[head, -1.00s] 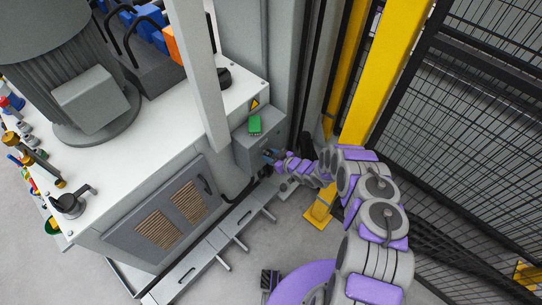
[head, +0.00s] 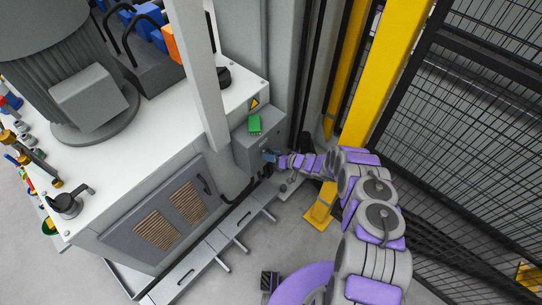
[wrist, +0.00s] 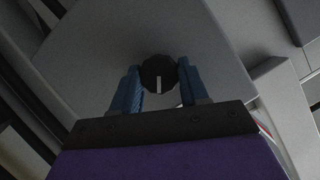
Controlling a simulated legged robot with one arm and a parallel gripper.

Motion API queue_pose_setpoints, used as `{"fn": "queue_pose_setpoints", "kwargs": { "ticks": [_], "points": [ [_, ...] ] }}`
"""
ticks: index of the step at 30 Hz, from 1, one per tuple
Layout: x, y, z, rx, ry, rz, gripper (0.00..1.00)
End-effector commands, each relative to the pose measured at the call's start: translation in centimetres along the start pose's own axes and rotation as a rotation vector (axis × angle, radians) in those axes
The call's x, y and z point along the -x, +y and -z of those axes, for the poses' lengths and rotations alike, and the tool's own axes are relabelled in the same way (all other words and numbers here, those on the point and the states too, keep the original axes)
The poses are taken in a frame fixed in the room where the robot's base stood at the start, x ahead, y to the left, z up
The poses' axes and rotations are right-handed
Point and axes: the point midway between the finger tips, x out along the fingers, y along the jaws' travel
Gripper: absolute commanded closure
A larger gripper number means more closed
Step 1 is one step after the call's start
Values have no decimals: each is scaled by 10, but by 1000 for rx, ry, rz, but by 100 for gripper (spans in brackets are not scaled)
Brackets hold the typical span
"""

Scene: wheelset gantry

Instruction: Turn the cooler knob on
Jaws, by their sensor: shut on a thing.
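The cooler knob (wrist: 158,74) is a round black knob with a white pointer line, on a grey panel face in the wrist view. The line points toward the bottom of the picture. My gripper (wrist: 160,82) has one blue finger on each side of the knob and is shut on it. In the head view my gripper (head: 270,157) is at the front of the small grey control box (head: 256,142). The knob is hidden there.
The large white-topped cabinet (head: 140,150) with a vented door stands to the left. A yellow post (head: 385,70) and black mesh fence (head: 480,130) are close on the right. Grey floor shows in front of the cabinet.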

Motion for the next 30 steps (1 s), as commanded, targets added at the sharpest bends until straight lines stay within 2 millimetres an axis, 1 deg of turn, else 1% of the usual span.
{"fn": "queue_pose_setpoints", "kwargs": {
  "ticks": [1,9,26,27,30],
  "points": [
    [0,2,0,-25,1,6,86],
    [1,4,-1,-132,-3,47,86],
    [2,5,0,-162,-1,57,86],
    [2,5,1,-162,-1,57,53],
    [1,5,0,-162,-2,59,44]
  ]
}}
